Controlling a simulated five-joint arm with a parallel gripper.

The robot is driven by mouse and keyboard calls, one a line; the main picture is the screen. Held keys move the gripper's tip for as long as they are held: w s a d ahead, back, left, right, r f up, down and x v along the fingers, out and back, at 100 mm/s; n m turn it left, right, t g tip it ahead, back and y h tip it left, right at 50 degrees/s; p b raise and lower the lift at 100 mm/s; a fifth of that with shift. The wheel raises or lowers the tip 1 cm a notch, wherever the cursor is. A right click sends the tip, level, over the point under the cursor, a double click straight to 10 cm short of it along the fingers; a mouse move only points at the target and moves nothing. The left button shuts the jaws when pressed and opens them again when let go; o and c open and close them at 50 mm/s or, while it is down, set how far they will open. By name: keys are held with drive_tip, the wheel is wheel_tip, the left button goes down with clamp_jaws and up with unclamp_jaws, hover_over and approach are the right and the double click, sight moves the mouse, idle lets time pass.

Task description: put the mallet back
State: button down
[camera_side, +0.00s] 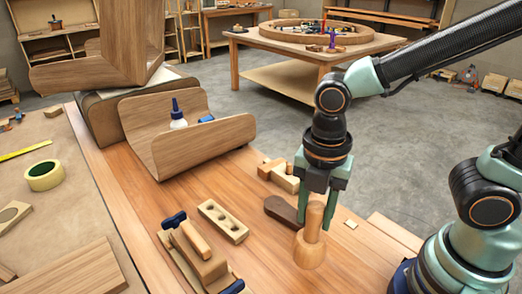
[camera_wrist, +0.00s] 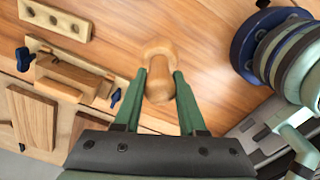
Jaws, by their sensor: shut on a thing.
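The mallet (camera_side: 310,252) is pale turned wood, with a rounded head at the bottom and a narrower handle pointing up. My gripper (camera_side: 317,220) has its two green fingers on either side of the handle and is shut on it. The mallet stands roughly upright over the bench. I cannot tell whether its head touches the bench top. In the wrist view the mallet (camera_wrist: 158,80) shows between the fingertips of my gripper (camera_wrist: 160,78).
A dark wooden piece (camera_side: 281,209) lies just left of my gripper. A wooden block with several holes (camera_side: 222,221), a clamped wooden fixture (camera_side: 198,255) and a curved wooden tray (camera_side: 190,145) holding a glue bottle (camera_side: 178,117) are further left. Wooden blocks (camera_side: 279,174) lie behind.

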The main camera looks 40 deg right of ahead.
sight(312, 232)
drive_tip(key=shift+f, duration=2.5)
drive_tip(key=shift+c, duration=2.4)
unclamp_jaws()
drive_tip(key=shift+f, duration=0.15)
